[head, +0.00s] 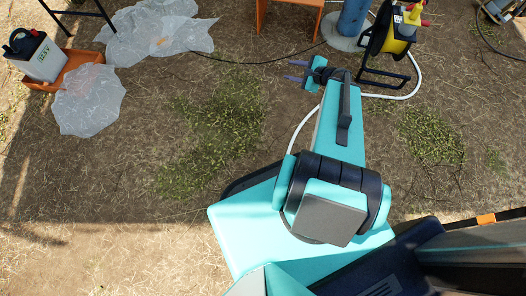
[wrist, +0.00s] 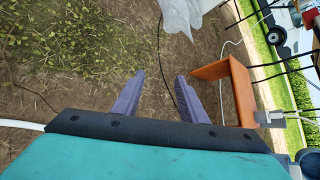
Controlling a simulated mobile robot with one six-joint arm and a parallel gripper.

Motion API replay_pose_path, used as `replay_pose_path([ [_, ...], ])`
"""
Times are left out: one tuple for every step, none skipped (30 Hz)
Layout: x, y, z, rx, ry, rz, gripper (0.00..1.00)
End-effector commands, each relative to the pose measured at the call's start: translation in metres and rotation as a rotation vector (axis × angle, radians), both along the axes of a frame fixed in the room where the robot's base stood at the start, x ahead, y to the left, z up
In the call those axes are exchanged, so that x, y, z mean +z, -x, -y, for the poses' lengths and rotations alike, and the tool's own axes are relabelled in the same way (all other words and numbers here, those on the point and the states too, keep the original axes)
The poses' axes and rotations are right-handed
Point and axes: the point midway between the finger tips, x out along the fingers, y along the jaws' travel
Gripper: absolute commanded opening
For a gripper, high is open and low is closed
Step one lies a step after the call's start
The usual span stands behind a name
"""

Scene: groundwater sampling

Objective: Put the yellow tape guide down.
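My gripper (head: 293,70) is held out over the ground left of the reel, and its two purple fingers are apart. In the wrist view my gripper (wrist: 158,90) is open, with only bare ground and a dark cable visible between the fingers. A yellow piece (head: 412,14) shows at the top of the black-framed reel (head: 392,42) in the head view; I cannot tell whether it is the yellow tape guide or part of the reel. No yellow tape guide shows in the wrist view.
An orange stool (head: 290,14) stands beyond my gripper and shows in the wrist view (wrist: 228,85). A blue pipe (head: 353,18) rises from a round pad. A white hose (head: 413,88) curves around the reel. Plastic sheets (head: 88,100) and an orange tray (head: 84,60) lie left.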

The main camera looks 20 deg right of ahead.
Motion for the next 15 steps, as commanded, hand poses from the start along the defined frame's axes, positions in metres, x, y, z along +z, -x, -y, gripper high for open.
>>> replay_pose_path([
  [-0.012, 0.001, -0.024, 0.077, 0.029, -0.027, 0.39],
  [-0.019, 0.004, -0.037, 0.121, 0.049, -0.043, 0.39],
  [-0.029, 0.007, -0.053, 0.181, 0.075, -0.064, 0.39],
  [-0.036, 0.010, -0.065, 0.226, 0.095, -0.078, 0.39],
  [-0.043, 0.013, -0.077, 0.272, 0.113, -0.093, 0.39],
  [-0.052, 0.018, -0.092, 0.335, 0.139, -0.111, 0.39],
  [-0.058, 0.022, -0.103, 0.380, 0.158, -0.125, 0.39],
  [-0.065, 0.027, -0.114, 0.427, 0.176, -0.139, 0.39],
  [-0.073, 0.034, -0.128, 0.490, 0.200, -0.156, 0.39],
  [-0.079, 0.039, -0.138, 0.537, 0.219, -0.168, 0.39],
  [-0.085, 0.045, -0.148, 0.585, 0.238, -0.180, 0.39],
  [-0.093, 0.052, -0.160, 0.648, 0.263, -0.196, 0.39],
  [-0.099, 0.059, -0.169, 0.696, 0.279, -0.208, 0.39],
  [-0.105, 0.066, -0.178, 0.745, 0.298, -0.219, 0.39],
  [-0.112, 0.074, -0.188, 0.809, 0.322, -0.233, 0.39],
])
